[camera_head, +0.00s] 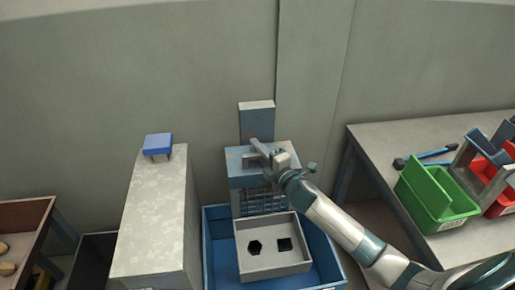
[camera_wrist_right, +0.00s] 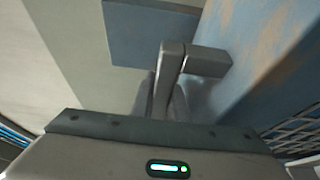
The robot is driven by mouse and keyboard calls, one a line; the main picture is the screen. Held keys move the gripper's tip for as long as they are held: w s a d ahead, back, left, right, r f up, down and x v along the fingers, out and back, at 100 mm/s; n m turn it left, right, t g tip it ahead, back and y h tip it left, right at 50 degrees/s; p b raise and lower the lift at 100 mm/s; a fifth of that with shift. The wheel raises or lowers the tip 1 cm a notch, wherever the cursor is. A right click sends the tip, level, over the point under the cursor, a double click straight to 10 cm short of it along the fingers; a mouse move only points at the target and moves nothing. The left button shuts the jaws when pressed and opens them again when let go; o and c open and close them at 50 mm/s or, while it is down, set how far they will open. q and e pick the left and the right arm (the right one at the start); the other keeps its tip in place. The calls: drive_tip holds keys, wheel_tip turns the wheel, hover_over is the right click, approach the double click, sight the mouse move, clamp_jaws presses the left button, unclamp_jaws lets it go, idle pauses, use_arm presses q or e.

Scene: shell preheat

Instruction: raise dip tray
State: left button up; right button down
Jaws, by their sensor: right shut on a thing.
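The dip tray (camera_head: 273,268) is a grey tray with two dark shapes on its floor, inside a larger blue basin (camera_head: 217,270). Behind it stands a blue box (camera_head: 236,169) with a grid front. My right gripper (camera_head: 270,163) is at the top of this box, shut on a grey handle (camera_head: 258,147). In the right wrist view the handle (camera_wrist_right: 205,62) is an angled grey bar against the worn blue face, and my gripper (camera_wrist_right: 168,98) closes around its near part. The fingertips are partly hidden. My left gripper is not in view.
A pale block-shaped cabinet (camera_head: 152,215) with a small blue stand (camera_head: 158,144) on top is to the left. At right, a grey table (camera_head: 400,138) bears a green bin (camera_head: 435,192) and a red bin (camera_head: 495,160). A brown-topped bench (camera_head: 28,212) is at far left.

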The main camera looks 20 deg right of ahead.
drive_tip(key=shift+w+d+r, duration=0.1)
drive_tip(key=shift+r, duration=0.35)
drive_tip(key=c, duration=1.7)
unclamp_jaws()
drive_tip(key=shift+f, duration=0.1)
drive_tip(key=shift+f, duration=0.1)
